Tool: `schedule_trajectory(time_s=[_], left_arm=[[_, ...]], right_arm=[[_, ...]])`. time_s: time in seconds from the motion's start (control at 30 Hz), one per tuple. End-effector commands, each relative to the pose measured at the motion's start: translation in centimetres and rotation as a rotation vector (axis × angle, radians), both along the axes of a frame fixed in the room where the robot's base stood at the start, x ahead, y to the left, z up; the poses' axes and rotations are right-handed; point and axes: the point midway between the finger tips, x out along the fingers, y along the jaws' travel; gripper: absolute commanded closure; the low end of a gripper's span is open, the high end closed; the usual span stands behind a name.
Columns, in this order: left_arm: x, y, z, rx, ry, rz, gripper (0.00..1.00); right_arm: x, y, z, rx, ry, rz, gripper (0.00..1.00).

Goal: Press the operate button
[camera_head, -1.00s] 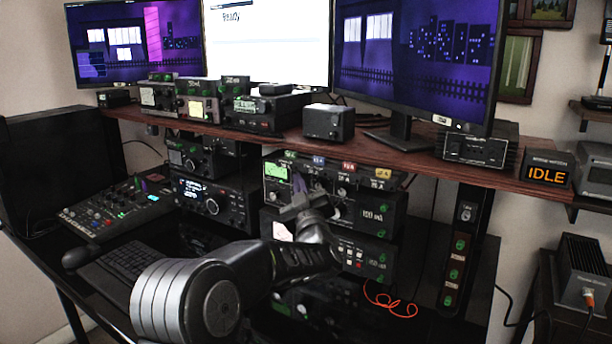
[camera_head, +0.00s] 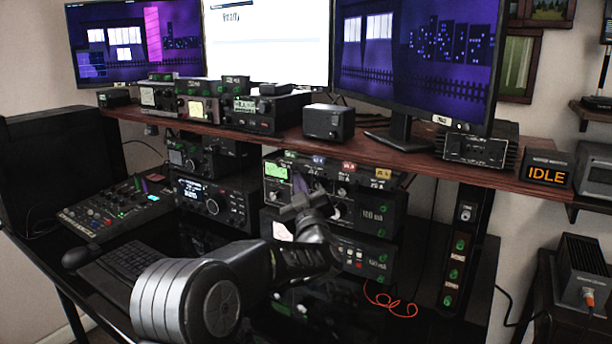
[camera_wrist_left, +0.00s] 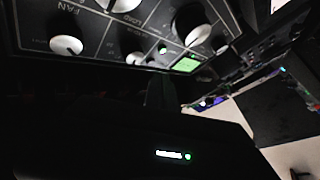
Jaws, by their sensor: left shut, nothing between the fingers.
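The tuner unit with knobs (camera_head: 383,208) stands under the wooden shelf, with a lit green meter at its upper left. A second unit (camera_head: 380,252) with small buttons sits below it. My left gripper (camera_head: 300,186) is shut and empty, in front of the tuner's left part, beside the meter. I cannot tell whether it touches the panel. In the left wrist view, white knobs (camera_wrist_left: 67,45), one marked FAN, a small green light (camera_wrist_left: 162,49) and a green display (camera_wrist_left: 187,65) show on the panel. I cannot pick out the operate button. My right gripper is not in view.
A sign reading IDLE (camera_head: 546,173) stands at the shelf's right end. Several radios (camera_head: 262,112) and monitors (camera_head: 416,60) stand on the shelf. A mixer (camera_head: 115,205) and a keyboard (camera_head: 135,259) lie at the left. An orange cable (camera_head: 390,304) lies below the units.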

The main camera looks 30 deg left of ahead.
Motion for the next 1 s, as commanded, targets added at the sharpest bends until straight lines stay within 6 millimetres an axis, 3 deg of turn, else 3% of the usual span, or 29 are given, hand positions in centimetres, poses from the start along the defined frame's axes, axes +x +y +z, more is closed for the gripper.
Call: schedule_trajectory(time_s=[1.0], left_arm=[[1.2,0.0,0.0,0.000,0.000,0.000,1.00]], right_arm=[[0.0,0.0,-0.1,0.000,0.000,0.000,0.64]])
